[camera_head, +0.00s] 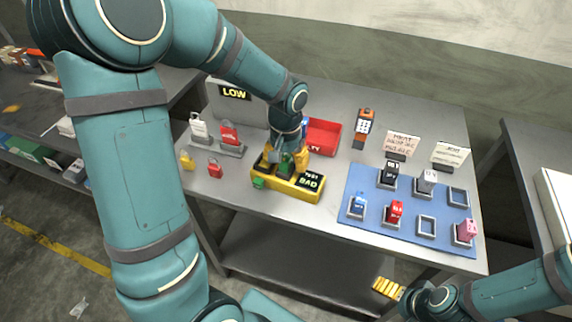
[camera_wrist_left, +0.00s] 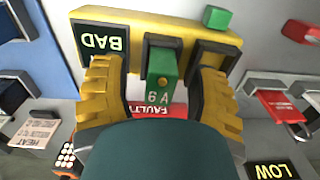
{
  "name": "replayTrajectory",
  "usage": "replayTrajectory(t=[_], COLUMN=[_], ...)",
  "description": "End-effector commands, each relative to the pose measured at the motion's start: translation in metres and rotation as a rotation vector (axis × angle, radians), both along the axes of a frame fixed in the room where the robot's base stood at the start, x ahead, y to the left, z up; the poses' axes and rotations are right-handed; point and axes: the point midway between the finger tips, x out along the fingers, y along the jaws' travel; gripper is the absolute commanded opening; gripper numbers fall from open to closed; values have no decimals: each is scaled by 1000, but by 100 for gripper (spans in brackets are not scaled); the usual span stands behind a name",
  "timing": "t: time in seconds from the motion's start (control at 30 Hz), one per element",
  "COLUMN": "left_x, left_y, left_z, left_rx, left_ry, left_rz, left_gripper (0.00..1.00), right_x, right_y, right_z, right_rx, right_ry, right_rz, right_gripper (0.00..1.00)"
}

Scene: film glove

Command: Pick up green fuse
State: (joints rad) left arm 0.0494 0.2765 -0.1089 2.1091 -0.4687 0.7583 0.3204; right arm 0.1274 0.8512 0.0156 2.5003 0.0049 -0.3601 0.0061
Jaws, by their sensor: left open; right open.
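The green fuse (camera_wrist_left: 161,72), marked 6 A, stands in the middle dark slot of the yellow tester (camera_head: 266,193), whose display (camera_head: 311,181) reads BAD. The fuse also shows in the head view (camera_head: 287,166), partly hidden by my left gripper (camera_head: 287,158). In the left wrist view my left gripper (camera_wrist_left: 160,75) is open, its yellow fingers on either side of the fuse with visible gaps. A small green block (camera_wrist_left: 216,18) lies beside the tester, also in the head view (camera_head: 258,183). My right gripper (camera_head: 388,288) is open and empty, low in front of the table.
A blue mat (camera_head: 375,233) on the right holds several sockets, some with coloured fuses. A red bin (camera_head: 323,135) marked FAULTY is behind the tester. Red and white padlock-like tags (camera_head: 229,135) stand at left near a LOW display (camera_head: 235,93). An orange meter (camera_head: 364,124) stands behind the mat.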

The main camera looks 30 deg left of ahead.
Motion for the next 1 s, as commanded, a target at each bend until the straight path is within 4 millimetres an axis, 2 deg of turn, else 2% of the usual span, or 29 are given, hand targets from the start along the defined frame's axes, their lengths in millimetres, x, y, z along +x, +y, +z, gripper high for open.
replayTrajectory(t=[0.13, 0.17, 0.3, 0.33, 0.77, 0.87, 1.0], left_x=[0, 0, 0, 0, 0, 0, 1], left_y=[0, 0, 0, 0, 0, 0, 0], left_z=[0, 0, 1, 1, 1, 8, 32], left_rx=[0, 0, 0, 0, 0, 0, 0], left_ry=[0, 0, 0, 0, 1, 0, -4], left_rz=[0, 0, 0, 0, 0, 0, 0], left_gripper=[60, 55, 6, 0, 0, 0, 0], right_x=[0, 0, 0, 0, 0, 0, 2], right_y=[0, 0, 0, 0, 0, 0, 0], right_z=[0, 0, 0, 0, 0, 2, 7], right_rx=[0, 0, 0, 0, 0, 0, -1], right_ry=[0, 0, 0, 0, 0, -1, -4], right_rz=[0, 0, 0, 0, 0, -1, -4], right_gripper=[100, 100, 100, 100, 100, 100, 100])
